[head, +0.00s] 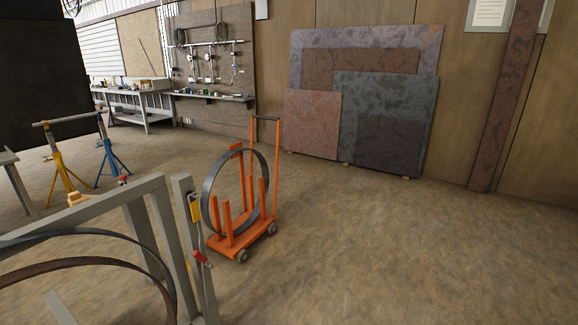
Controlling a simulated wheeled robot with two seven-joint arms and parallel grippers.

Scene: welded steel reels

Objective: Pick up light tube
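A thin grey tube (68,117) lies level across a yellow stand (62,172) and a blue stand (108,155) at the left. I cannot tell whether it is the light tube; no other clear tube shows. Neither of my grippers is in view.
An orange wheeled cart (238,243) holds an upright steel ring (205,190) in the middle. A grey frame (92,212) with curved bands stands at the front left. A workbench (147,104) stands at the back, and plates (312,126) lean on the wall. The right floor is clear.

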